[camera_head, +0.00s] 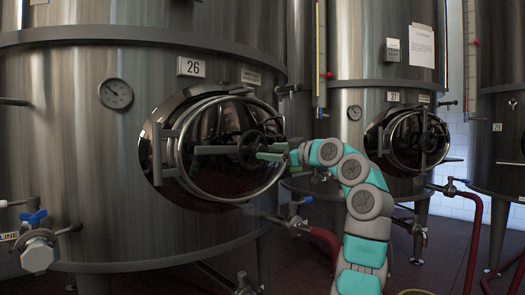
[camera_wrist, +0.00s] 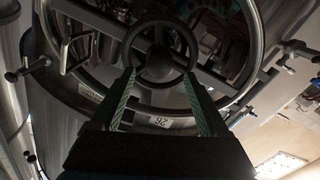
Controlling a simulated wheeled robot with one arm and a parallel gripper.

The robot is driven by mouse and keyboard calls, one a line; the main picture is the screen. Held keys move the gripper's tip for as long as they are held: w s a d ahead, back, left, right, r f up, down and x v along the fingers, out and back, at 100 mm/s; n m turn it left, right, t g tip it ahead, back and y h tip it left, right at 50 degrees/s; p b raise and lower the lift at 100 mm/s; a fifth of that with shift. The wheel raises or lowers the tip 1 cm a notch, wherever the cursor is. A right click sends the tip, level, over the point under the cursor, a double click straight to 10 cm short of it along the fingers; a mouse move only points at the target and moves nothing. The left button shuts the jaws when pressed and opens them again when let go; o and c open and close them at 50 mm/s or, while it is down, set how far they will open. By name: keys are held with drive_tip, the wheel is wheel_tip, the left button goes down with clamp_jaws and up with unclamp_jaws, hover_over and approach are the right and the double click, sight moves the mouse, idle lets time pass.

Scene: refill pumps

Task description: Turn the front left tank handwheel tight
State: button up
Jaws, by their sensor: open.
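The tank (camera_head: 90,170) marked 26 stands at the front left with a round hatch door (camera_head: 205,190) in its wall. A dark handwheel (camera_head: 246,148) sits in the middle of that hatch, on a crossbar. In the wrist view the handwheel (camera_wrist: 159,62) is a ring with a hub, straight ahead. My gripper (camera_head: 262,151) reaches it from the right. In the wrist view my gripper (camera_wrist: 159,74) is open, its two green fingers apart, with tips over the lower left and lower right of the rim. I cannot tell whether they touch it.
A second tank with its own hatch (camera_head: 408,140) stands to the right, with another tank at the right edge. A blue-handled valve (camera_head: 37,218) juts out at the lower left. A valve (camera_head: 292,220) with a red hose is below my arm.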

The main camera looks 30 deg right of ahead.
sight(262, 150)
drive_tip(key=shift+x, duration=2.1)
drive_tip(key=shift+c, duration=0.2)
clamp_jaws()
